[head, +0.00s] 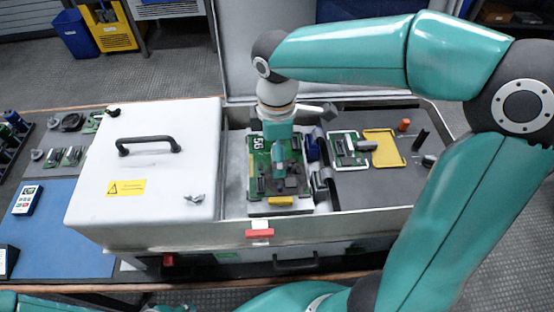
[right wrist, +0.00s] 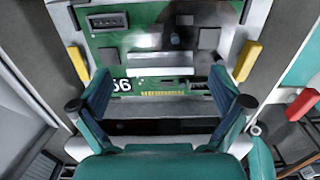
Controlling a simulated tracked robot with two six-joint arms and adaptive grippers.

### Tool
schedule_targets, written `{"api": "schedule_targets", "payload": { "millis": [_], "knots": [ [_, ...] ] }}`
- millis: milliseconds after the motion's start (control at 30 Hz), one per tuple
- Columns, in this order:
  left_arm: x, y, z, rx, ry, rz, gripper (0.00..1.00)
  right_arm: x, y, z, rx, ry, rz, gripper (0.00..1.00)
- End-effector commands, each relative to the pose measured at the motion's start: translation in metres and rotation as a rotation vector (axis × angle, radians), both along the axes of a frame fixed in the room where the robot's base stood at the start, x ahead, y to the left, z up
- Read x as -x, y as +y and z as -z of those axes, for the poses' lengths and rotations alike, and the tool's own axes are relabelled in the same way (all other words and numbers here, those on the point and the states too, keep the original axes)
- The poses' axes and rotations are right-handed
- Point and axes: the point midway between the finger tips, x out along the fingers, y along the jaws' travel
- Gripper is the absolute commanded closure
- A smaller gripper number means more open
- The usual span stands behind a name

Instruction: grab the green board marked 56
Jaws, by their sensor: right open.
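The green board marked 56 (head: 258,165) lies in the open metal bay of the cabinet in the head view, partly covered by my right gripper (head: 282,172). In the right wrist view the board (right wrist: 150,68) fills the upper middle, with its white 56 label at the left of its near edge and a gold contact strip beside it. My right gripper (right wrist: 162,104) is open, with its two fingers spread at the board's near edge and nothing visibly held between them. I cannot tell whether the fingers touch the board. My left gripper is out of view.
Yellow tabs (right wrist: 78,63) flank the board. A red latch (head: 260,233) sits on the bay's front wall. A white lid with a black handle (head: 148,146) covers the left side. Another small board (head: 346,150) and a yellow frame (head: 384,148) lie to the right.

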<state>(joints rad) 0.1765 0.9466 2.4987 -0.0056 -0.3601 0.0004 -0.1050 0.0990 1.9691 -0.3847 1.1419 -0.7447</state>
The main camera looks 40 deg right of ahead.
Motion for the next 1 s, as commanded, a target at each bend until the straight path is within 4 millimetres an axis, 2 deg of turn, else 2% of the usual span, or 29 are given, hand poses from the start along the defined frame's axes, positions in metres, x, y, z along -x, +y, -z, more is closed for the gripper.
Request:
{"api": "schedule_targets", "payload": {
  "millis": [133, 367, 767, 1000],
  "knots": [
    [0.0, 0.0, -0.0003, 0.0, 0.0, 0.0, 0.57, 0.0004, -0.0005, 0.0129, -0.001, 0.001, 0.001, 0.0],
    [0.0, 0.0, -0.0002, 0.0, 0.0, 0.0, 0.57, 0.0001, -0.0004, 0.0139, -0.001, -0.001, 0.001, 0.0],
    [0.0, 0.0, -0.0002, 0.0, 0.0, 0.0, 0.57, 0.0001, -0.0005, 0.0135, 0.0, -0.001, 0.001, 0.67],
    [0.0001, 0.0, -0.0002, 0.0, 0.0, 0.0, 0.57, -0.0001, -0.0004, 0.0129, 0.0, -0.001, 0.001, 0.67]
  ]
}}
